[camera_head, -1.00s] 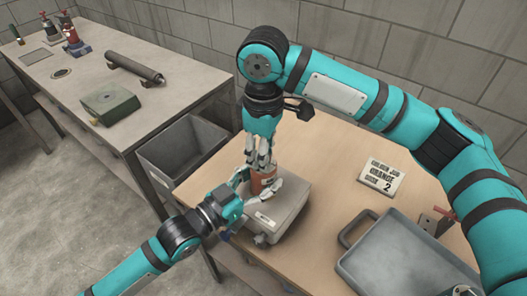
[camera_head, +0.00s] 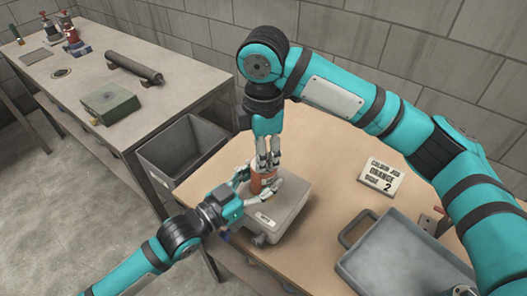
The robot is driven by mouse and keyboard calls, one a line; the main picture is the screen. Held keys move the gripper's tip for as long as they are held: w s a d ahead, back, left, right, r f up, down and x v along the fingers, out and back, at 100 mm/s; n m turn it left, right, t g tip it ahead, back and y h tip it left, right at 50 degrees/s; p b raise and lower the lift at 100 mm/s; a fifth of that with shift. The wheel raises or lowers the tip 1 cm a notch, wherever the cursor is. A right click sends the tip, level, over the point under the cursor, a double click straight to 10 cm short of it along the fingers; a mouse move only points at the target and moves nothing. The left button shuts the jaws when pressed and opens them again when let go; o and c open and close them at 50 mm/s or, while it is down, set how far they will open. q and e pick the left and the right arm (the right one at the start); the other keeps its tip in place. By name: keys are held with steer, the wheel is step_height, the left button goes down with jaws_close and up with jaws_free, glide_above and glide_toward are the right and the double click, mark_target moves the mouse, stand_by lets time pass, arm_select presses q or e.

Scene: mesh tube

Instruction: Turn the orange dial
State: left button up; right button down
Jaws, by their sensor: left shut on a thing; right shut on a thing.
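The orange dial (camera_head: 262,184) is an upright orange cylinder on top of a pale grey box (camera_head: 287,219) near the table's left edge. My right gripper (camera_head: 268,165) points straight down from above, its fingers shut on the upper part of the dial. My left gripper (camera_head: 256,186) comes in low from the left, with its fingers on either side of the dial's lower part, shut on it. The fingers hide much of the dial, so no mark on it can be read. A white card (camera_head: 381,177) to the right reads "ORANGE" and "2"; its other lines are blurred.
A grey tray (camera_head: 384,253) with a handle lies at the table's front right. A dark grey bin (camera_head: 184,148) stands between the tables. The left bench (camera_head: 85,83) holds a green box (camera_head: 110,102), a dark cylinder (camera_head: 134,68) and red fittings (camera_head: 71,36).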

arm_select(q)
steer(key=shift+f, duration=0.1)
stand_by(0.5)
arm_select(e)
steer(key=c, duration=1)
jaws_free()
step_height(320, 180, up, 12)
arm_select(q)
steer(key=o, duration=1.3)
steer(key=shift+s, duration=0.1)
